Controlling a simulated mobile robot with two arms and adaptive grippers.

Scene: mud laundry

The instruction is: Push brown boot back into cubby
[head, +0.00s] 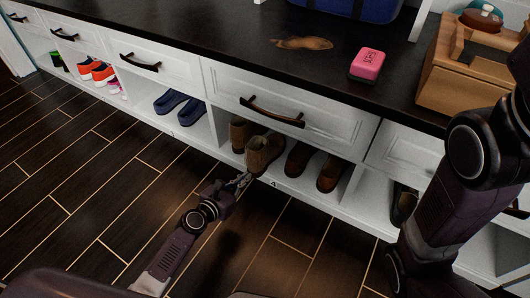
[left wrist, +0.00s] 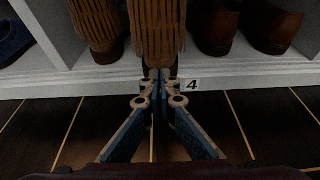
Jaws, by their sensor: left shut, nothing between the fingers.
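The brown boot (head: 262,152) has fringes and sticks out over the front edge of the cubby marked 4. Its mate (head: 240,134) stands further back to its left. In the left wrist view the boot (left wrist: 158,30) is straight ahead, with its mate (left wrist: 98,22) at its left. My left gripper (head: 243,180) is shut and empty, low in front of the cubby. Its closed fingertips (left wrist: 160,76) are at the boot's lower front end; I cannot tell whether they touch. My right arm (head: 455,180) shows at the right, but its gripper is out of view.
Brown shoes (head: 315,165) stand right of the boot in the same cubby. Blue shoes (head: 180,106) are in the cubby to the left. A white divider (head: 215,105) separates these cubbies. A drawer handle (head: 272,112) juts out above the boot. The dark floor (head: 110,190) is clear at the left.

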